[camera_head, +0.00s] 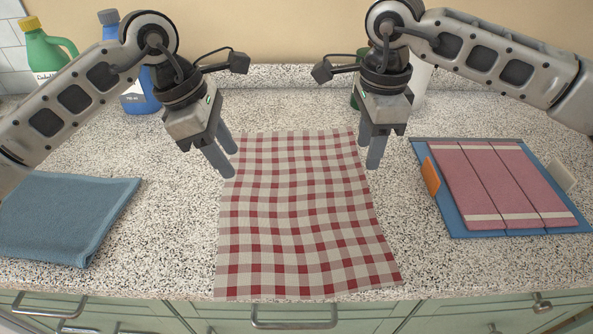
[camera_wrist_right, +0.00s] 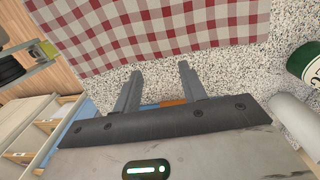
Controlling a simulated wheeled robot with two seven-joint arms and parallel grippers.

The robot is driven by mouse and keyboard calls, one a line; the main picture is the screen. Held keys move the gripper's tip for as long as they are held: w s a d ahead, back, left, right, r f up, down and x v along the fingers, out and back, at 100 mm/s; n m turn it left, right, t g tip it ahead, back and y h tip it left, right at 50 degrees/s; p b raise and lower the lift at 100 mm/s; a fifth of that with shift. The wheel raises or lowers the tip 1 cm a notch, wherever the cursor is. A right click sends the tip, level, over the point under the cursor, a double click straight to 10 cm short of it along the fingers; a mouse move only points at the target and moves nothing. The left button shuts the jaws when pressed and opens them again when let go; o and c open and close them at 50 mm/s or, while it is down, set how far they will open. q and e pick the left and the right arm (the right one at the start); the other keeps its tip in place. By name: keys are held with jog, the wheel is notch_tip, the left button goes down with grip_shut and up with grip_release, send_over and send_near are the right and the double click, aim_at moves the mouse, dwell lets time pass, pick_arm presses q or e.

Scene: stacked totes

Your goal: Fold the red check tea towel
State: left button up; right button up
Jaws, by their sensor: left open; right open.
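The red check tea towel (camera_head: 297,215) lies spread out on the speckled counter, slightly wavy, its front edge near the counter's front edge. It also shows in the right wrist view (camera_wrist_right: 165,25). My left gripper (camera_head: 230,163) is open and empty at the towel's far left edge; I cannot tell whether it touches the cloth. My right gripper (camera_head: 369,158) is open and empty by the far right edge. In the right wrist view its two fingers (camera_wrist_right: 160,80) are apart, with bare counter and the towel's edge beyond them.
A folded blue towel (camera_head: 65,217) lies at the left. A blue board (camera_head: 455,222) with a folded pink cloth (camera_head: 505,185) and an orange tab (camera_head: 431,176) lies at the right. A green bottle (camera_head: 45,50) and a blue bottle (camera_head: 140,98) stand at the back left.

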pick_arm(q)
send_over(236, 196)
jog(key=a, duration=0.1)
notch_tip(236, 196, down, 6)
jog(key=shift+f, duration=0.1)
pick_arm(e)
send_over(360, 189)
notch_tip(360, 189, down, 6)
jog(key=shift+s+f, duration=0.1)
pick_arm(q)
jog(key=shift+f, duration=0.7)
pick_arm(e)
jog(key=shift+f, duration=0.8)
pick_arm(q)
jog(key=shift+f, duration=0.15)
pick_arm(e)
jog(key=shift+f, duration=0.15)
pick_arm(q)
grip_shut()
pick_arm(e)
grip_shut()
